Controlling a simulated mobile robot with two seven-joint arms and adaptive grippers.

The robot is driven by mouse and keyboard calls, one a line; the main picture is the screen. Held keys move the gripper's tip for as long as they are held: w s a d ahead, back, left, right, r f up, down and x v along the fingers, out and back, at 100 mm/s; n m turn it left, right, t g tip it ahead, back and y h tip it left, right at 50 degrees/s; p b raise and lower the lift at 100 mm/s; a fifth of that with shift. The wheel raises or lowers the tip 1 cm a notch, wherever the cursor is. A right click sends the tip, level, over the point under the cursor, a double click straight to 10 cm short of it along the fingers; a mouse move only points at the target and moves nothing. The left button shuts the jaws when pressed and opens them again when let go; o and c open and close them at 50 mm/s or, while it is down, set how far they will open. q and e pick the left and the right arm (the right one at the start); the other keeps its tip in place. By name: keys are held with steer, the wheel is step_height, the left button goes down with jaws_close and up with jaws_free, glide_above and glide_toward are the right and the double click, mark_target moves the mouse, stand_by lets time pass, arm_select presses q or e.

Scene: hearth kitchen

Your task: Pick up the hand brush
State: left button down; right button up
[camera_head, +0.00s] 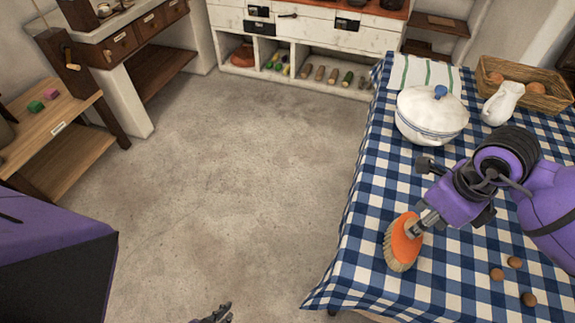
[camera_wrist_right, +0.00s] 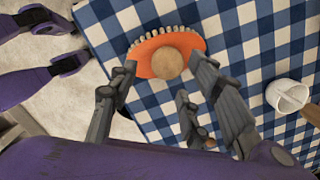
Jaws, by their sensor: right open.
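The hand brush (camera_head: 404,246) has an orange body and pale bristles. It is on the blue-and-white checked cloth (camera_head: 350,270) near the table's left edge. In the right wrist view the brush (camera_wrist_right: 150,48) lies ahead of the fingers, with a round tan part, seemingly its handle end, facing the camera. My right gripper (camera_head: 426,220) is right at the brush and covers its handle in the head view. Its open fingers (camera_wrist_right: 166,76) stand on either side of the tan part; contact cannot be told. My left gripper (camera_head: 217,314) shows only dark tips at the bottom edge of the head view.
A white lidded tureen (camera_head: 430,118), a white jug (camera_head: 502,104) and a wicker basket (camera_head: 545,100) stand at the table's far end. Several small brown balls (camera_head: 497,274) lie right of the brush. A white vessel (camera_wrist_right: 288,95) is right in the wrist view. Open floor (camera_head: 230,180) lies left.

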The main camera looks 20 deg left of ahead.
mark_target(401, 253)
steer(key=f, duration=0.5)
steer(key=shift+w+a+f, duration=0.15)
steer(key=shift+w+a, duration=0.2)
jaws_close()
